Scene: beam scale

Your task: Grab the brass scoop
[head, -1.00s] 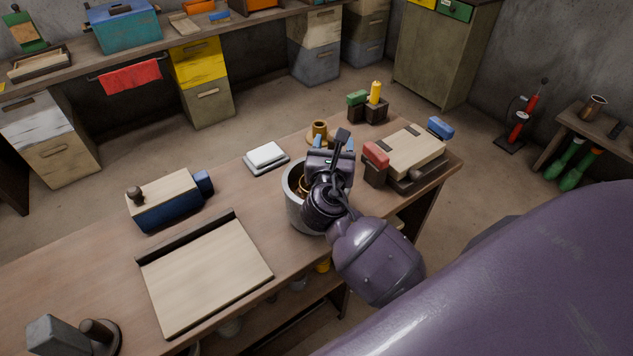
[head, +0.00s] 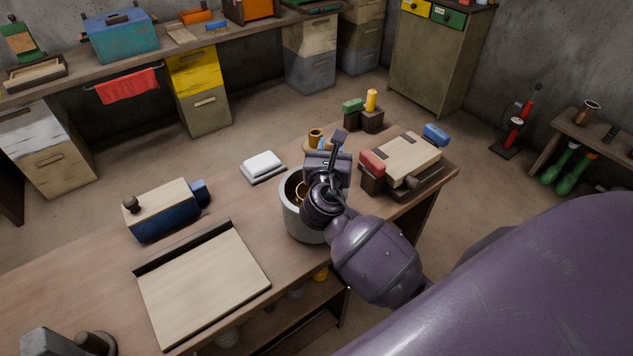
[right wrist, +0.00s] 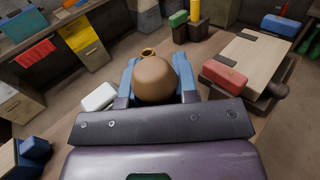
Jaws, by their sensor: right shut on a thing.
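My right gripper (head: 327,147) is over the grey pot (head: 305,222) on the workbench. In the right wrist view, its blue fingers (right wrist: 158,80) are shut on a brown rounded knob (right wrist: 155,78), which looks like the handle end of the brass scoop. A curved brass piece (head: 301,190) shows inside the pot, likely part of the scoop; my wrist hides most of it. I cannot tell whether the scoop touches the pot. My left gripper is not in view.
A small brass cup (head: 316,135) stands just beyond the gripper. A white block on a dark plate (head: 262,165) is left of it. A wooden-topped box with a red block (head: 373,162) is close on the right. A wooden board (head: 203,285) lies front left.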

